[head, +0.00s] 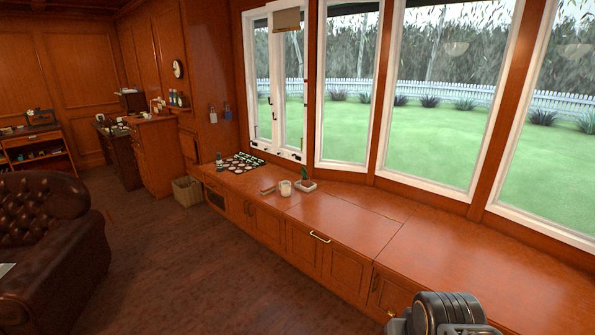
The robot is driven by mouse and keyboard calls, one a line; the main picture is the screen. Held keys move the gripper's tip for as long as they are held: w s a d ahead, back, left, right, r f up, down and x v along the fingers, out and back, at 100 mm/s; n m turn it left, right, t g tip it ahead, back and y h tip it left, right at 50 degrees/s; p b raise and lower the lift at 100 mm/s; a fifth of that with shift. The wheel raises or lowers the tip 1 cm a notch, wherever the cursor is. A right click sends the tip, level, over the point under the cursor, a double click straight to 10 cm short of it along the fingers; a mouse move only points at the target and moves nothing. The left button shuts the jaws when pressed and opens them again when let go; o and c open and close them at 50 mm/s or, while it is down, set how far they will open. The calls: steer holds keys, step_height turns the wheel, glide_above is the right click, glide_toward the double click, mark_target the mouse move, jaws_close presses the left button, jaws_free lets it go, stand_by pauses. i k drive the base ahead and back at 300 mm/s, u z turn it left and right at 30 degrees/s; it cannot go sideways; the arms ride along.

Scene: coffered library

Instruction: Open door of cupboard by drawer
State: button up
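A long low wooden bench of built-in cupboards (360,229) runs under the windows in the head view. Its front has panelled doors (303,246) that look shut. A bright brass bar handle (320,237) lies level near the top edge of the front. An upright handle (375,281) sits farther right, and a pair of dark upright handles (249,209) sits farther left. I cannot tell which front is the drawer. A grey and black part of my arm shows at the bottom right and hides some of the bench front. My gripper is not in view.
A potted plant (305,181), a candle jar (285,188) and several small round items (240,163) stand on the bench top. A brown leather sofa (45,235) is at the left. A wicker basket (187,190) stands at the far end.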

mark_target(236, 203)
steer(key=u, duration=0.45)
steer(key=i, duration=2.85)
steer(key=u, duration=1.05)
steer(key=i, duration=2.15)
steer(key=u, duration=0.4)
